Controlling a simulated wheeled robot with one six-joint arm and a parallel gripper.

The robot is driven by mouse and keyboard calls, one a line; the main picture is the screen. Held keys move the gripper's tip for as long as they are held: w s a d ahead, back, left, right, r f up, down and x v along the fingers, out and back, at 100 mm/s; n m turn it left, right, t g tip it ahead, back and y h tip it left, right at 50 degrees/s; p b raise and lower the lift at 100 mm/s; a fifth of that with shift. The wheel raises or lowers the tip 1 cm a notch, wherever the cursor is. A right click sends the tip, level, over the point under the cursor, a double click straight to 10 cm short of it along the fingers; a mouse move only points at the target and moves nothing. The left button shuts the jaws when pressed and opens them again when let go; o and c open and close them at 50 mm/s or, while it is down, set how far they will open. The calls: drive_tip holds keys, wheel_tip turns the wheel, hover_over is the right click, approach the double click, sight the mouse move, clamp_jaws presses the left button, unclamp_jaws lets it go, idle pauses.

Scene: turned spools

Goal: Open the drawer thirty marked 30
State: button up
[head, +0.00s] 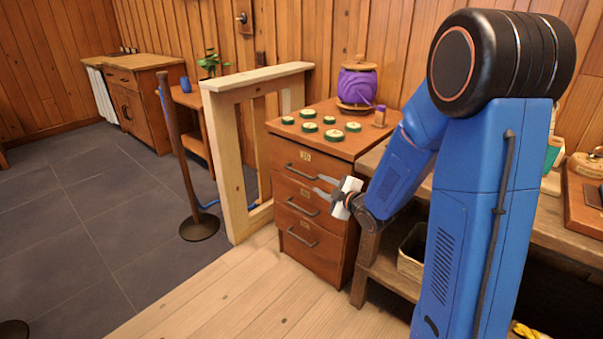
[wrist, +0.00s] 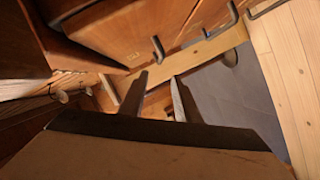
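A brown wooden cabinet (head: 283,235) with three stacked drawers stands at the middle of the head view. All three look shut. The top drawer (head: 331,176) has a small yellow label (head: 306,157) that seems to read 30, and a dark bar handle (head: 299,172). The middle drawer (head: 287,190) and bottom drawer (head: 325,256) have similar handles and labels too small to read. My gripper (head: 318,186) is open and empty in front of the cabinet, around the top and middle drawers. In the wrist view its fingers (wrist: 160,78) are apart, and a drawer handle (wrist: 158,48) shows just beyond them.
Several green-and-cream discs (head: 330,119) and a purple pot (head: 357,87) stand on the cabinet top. A pale wooden frame (head: 230,170) and a rope post (head: 180,160) stand left of it. A workbench (head: 540,215) is at right. The floor in front is clear.

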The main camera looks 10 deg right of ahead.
sight(302, 175)
drive_tip(key=x, duration=1.6)
drive_tip(key=shift+w+f, duration=0.1)
drive_tip(key=shift+c, duration=0.3)
clamp_jaws()
